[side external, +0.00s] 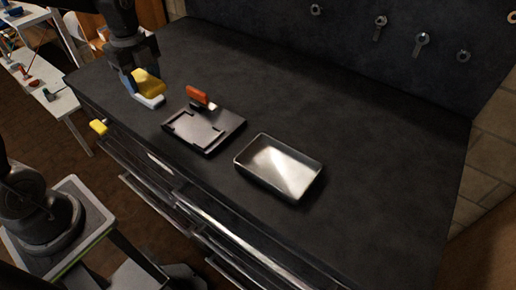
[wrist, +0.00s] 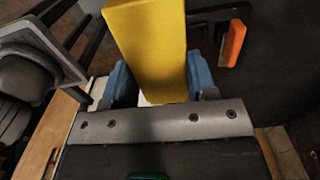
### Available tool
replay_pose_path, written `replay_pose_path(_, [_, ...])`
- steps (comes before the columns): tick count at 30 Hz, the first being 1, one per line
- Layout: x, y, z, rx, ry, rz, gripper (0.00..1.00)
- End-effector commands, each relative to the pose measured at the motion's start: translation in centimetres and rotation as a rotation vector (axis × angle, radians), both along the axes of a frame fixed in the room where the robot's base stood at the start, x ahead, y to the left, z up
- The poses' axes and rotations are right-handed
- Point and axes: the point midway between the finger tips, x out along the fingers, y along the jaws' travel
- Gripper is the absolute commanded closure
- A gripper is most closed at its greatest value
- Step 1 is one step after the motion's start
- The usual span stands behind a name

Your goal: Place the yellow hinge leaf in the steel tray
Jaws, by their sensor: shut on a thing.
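The yellow hinge leaf (side external: 150,86) is between the blue-padded fingers of my gripper (side external: 138,79), at the left end of the dark counter. In the wrist view the leaf (wrist: 148,45) stands as a broad yellow block, with a blue pad of my gripper (wrist: 153,85) pressed on each side. My gripper is shut on it. A white piece (side external: 152,102) shows just below the leaf; I cannot tell whether they touch. The steel tray (side external: 297,191) lies on the counter to the right and looks empty.
The orange tab also shows in the wrist view (wrist: 236,43). A yellow knob (side external: 98,127) is at the front edge. The counter behind and right of the tray is clear.

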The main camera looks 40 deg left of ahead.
Motion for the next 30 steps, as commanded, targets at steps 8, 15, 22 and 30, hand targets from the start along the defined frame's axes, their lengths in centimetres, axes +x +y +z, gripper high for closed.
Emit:
replay_pose_path(8, [5.3,-9.0,-0.3,-0.001,0.001,-0.184,0.86])
replay_pose_path(15, [7.4,-17.8,-1.0,-0.001,0.000,-0.320,0.86])
replay_pose_path(22, [7.6,-21.5,-1.5,-0.001,0.000,-0.370,0.86])
replay_pose_path(30, [7.1,-26.4,-4.4,-0.001,0.001,-0.377,0.86])
